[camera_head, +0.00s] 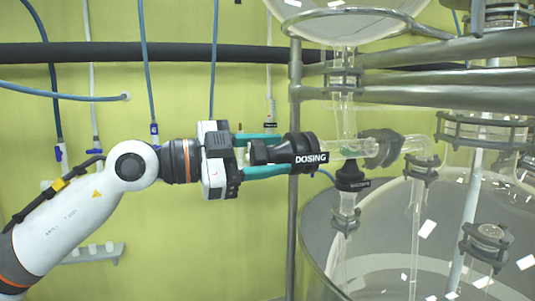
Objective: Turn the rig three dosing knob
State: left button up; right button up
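The black dosing knob (308,152), with a white "DOSING" label on its collar, sits on the horizontal glass tube (347,149) near the middle of the head view. Its narrower grip end points left. My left gripper (275,154) reaches in level from the left. Its two teal fingers lie above and below the grip end, with the tips close to the collar. I cannot tell whether they press on the knob or stand slightly apart from it. My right gripper does not show.
A vertical metal post (294,225) stands just behind the knob. A black valve (350,177) hangs below the glass tube. A large glass vessel (330,250) and metal rails (430,94) fill the right. A small wall shelf (95,254) is low left.

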pick_arm(q)
jog(key=c, duration=0.3)
